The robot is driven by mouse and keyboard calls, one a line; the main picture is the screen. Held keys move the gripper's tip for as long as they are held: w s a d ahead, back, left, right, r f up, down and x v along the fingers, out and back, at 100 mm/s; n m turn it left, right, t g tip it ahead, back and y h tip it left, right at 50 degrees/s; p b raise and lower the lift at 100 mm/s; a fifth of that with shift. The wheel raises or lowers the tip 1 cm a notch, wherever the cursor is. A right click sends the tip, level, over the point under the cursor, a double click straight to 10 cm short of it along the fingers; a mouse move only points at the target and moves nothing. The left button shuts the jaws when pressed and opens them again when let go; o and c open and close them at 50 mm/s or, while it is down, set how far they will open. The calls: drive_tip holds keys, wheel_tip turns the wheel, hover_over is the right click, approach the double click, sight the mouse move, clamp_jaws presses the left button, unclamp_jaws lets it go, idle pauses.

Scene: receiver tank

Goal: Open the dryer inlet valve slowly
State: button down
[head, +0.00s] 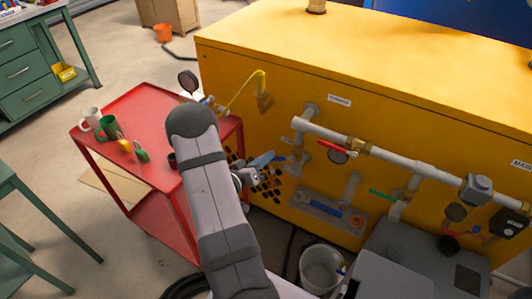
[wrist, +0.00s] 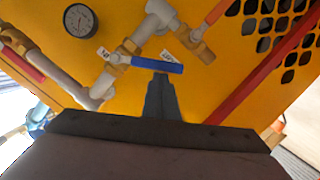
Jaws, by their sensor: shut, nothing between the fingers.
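A valve with a blue lever (wrist: 157,65) sits on grey pipework on the yellow panel, its lever roughly level in the wrist view. Small tags hang by it, too blurred to read, so I cannot tell whether it is the dryer inlet valve. My gripper (wrist: 161,82) is shut and empty, its fingertips just below the lever; I cannot tell whether they touch it. In the head view my gripper (head: 250,172) is beside a blue lever (head: 262,160), partly hidden by my arm.
A red cart (head: 150,110) with mugs stands left. A bucket (head: 321,268) stands on the floor below.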

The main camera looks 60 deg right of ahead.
drive_tip(key=shift+s+f+n+g, duration=0.2)
drive_tip(key=shift+f+n, duration=0.4)
drive_tip(key=shift+s+f+n+g, duration=0.15)
drive_tip(key=shift+f+n+g, duration=0.05)
drive_tip(key=shift+f+n, duration=0.4)
drive_tip(key=s+f+n, duration=0.1)
drive_tip(key=n, duration=0.1)
drive_tip(key=s+f+n+g+h, duration=0.1)
drive_tip(key=n, duration=0.1)
drive_tip(key=s+f+n+b, duration=0.1)
drive_tip(key=s+n, duration=0.1)
drive_tip(key=shift+s+f+h, duration=0.1)
drive_tip(key=shift+f+h, duration=0.2)
drive_tip(key=shift+h, duration=0.1)
drive_tip(key=shift+s, duration=0.1)
drive_tip(key=w+a+b, duration=0.2)
drive_tip(key=w+a, duration=0.4)
drive_tip(key=a, duration=0.3)
drive_tip(key=shift+w+a, duration=0.3)
drive_tip(key=shift+a, duration=0.05)
